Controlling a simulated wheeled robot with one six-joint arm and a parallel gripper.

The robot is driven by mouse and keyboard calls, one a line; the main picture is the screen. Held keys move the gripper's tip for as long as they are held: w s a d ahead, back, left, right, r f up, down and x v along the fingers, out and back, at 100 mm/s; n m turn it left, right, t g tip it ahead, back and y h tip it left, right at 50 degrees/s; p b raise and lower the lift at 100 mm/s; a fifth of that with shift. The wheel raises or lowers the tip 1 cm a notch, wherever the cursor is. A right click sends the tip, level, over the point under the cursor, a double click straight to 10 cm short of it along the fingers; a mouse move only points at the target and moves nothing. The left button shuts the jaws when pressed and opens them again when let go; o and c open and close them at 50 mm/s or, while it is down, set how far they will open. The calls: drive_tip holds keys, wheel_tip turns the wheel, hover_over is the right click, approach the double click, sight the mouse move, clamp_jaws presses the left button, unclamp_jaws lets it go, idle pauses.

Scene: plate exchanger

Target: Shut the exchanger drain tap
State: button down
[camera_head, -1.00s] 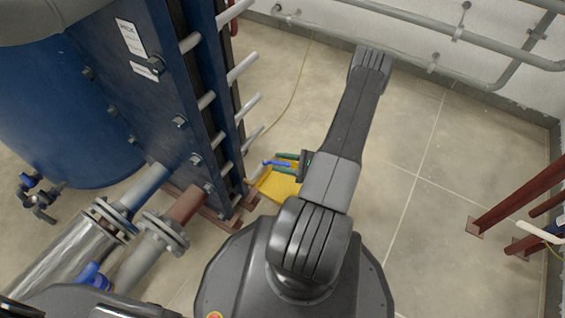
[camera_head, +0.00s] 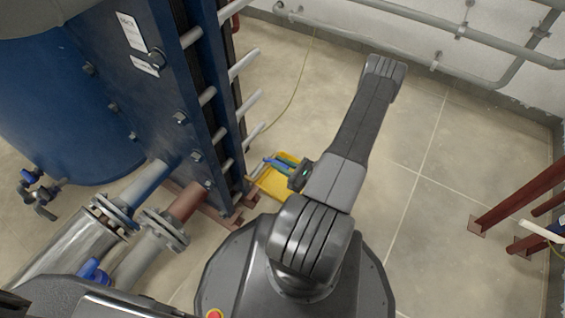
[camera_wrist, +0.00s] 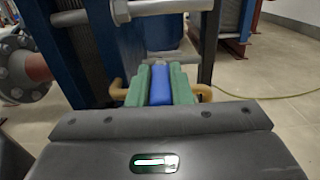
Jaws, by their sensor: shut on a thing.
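The drain tap shows as a blue lever (camera_head: 272,162), low beside the foot of the exchanger (camera_head: 172,110). My gripper (camera_wrist: 160,82) has green fingers, one on each side of the blue lever (camera_wrist: 160,86) in the wrist view, and is shut on it. The lever slants down to the right there. The tap's body is hidden, so I cannot tell how far it is turned.
Flanged pipes (camera_head: 150,238) leave the exchanger at the lower left. A blue tank (camera_head: 60,115) stands behind it. Tie rods (camera_head: 243,65) stick out to its right. Red steel legs (camera_head: 510,195) stand at the far right.

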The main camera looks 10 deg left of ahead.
drive_tip(key=c, duration=1.3)
unclamp_jaws()
drive_tip(key=p+v, duration=0.3)
drive_tip(key=v, duration=1)
drive_tip(key=shift+s+d, duration=0.2)
drive_tip(key=shift+d, duration=0.2)
drive_tip(key=b+x, duration=0.3)
drive_tip(key=x, duration=1.1)
